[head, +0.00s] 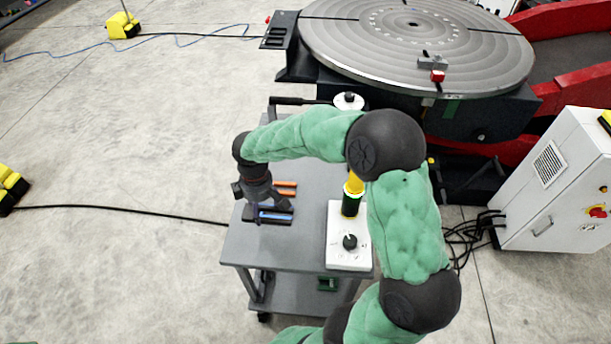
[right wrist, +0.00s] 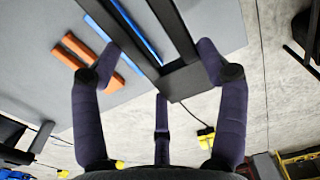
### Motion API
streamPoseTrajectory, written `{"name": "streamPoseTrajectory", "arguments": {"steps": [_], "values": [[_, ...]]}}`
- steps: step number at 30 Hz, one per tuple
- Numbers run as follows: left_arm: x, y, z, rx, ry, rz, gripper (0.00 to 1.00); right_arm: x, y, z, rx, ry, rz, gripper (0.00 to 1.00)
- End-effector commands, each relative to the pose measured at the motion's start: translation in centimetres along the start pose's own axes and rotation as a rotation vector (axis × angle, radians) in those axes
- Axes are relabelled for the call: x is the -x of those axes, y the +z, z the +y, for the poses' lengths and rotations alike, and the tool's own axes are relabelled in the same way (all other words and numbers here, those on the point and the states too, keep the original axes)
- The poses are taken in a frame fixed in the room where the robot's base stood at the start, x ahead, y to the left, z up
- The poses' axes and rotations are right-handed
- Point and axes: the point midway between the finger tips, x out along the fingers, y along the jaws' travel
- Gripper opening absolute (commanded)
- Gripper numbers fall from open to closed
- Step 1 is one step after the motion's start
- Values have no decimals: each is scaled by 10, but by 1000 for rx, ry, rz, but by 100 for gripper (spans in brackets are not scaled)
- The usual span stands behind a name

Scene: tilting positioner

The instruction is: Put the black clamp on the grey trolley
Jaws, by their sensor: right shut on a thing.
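The black clamp (right wrist: 183,80) is between the fingers of my right gripper (right wrist: 162,62) in the right wrist view. My right gripper (head: 265,204) is shut on it, low over the left part of the grey trolley (head: 245,248). In the head view the clamp (head: 250,214) shows partly under the gripper, beside a blue bar (head: 276,215). One end of the clamp reaches about the trolley's edge in the wrist view. I cannot tell whether it rests on the top or is just above it. My left gripper is not in view.
Orange-handled pieces (head: 285,189) lie just behind the clamp. A white box with a black knob (head: 347,258) stands on the trolley's right. The round positioner table (head: 418,45) is behind, and a white cabinet (head: 560,185) stands at right. The front-left trolley top is clear.

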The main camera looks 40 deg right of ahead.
Motion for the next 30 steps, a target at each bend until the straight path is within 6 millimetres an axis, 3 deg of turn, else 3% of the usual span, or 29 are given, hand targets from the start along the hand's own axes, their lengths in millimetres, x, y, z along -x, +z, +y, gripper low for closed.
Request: {"name": "streamPoseTrajectory", "arguments": {"steps": [9,18,23,30], "values": [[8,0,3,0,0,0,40,17,61,20,441,4,-1,15],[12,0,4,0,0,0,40,25,98,25,739,7,-6,15],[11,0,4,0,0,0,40,24,102,24,796,7,-7,15],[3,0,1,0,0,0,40,6,70,5,810,4,-7,15]]}}
